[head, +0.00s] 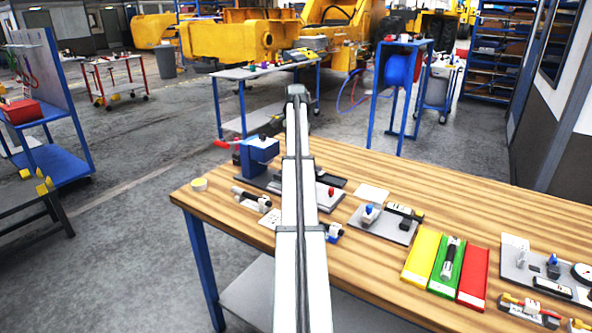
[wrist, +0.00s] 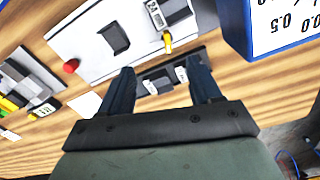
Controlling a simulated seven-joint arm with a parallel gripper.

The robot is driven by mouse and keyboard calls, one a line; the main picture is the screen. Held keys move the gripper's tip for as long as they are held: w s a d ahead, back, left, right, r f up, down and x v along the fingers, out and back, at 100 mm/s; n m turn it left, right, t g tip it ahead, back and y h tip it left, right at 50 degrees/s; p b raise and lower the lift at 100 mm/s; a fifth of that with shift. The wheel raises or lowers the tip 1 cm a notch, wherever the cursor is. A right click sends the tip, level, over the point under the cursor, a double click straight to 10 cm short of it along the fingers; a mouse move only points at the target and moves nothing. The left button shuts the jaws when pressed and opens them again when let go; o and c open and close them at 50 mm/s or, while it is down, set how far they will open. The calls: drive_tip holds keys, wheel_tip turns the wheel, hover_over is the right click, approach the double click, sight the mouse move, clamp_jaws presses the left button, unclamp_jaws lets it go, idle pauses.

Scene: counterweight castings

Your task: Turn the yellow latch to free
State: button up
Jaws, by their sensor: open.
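The yellow latch (wrist: 167,43) shows in the wrist view as a small yellow lever at the lower edge of a grey block with a "2A" label. The block sits on a pale plate (wrist: 98,17), which also carries a black square and a red knob (wrist: 71,66). My gripper (wrist: 160,70) is open, with its two dark fingers apart. The latch lies just beyond the fingertips, roughly between them in the picture; I see no contact. In the head view the same plate (head: 325,195) is partly behind my arm, and I cannot make out the latch there.
A blue box (wrist: 285,25) with a printed scale stands close on the right in the wrist view. Dark parts with white labels (wrist: 160,82) lie between the fingers in the picture. Yellow, green and red trays (head: 471,278) lie farther right on the wooden bench (head: 370,270).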

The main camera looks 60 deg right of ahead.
wheel_tip(320, 180, down, 9)
drive_tip(key=shift+r, duration=0.1)
idle(0.3)
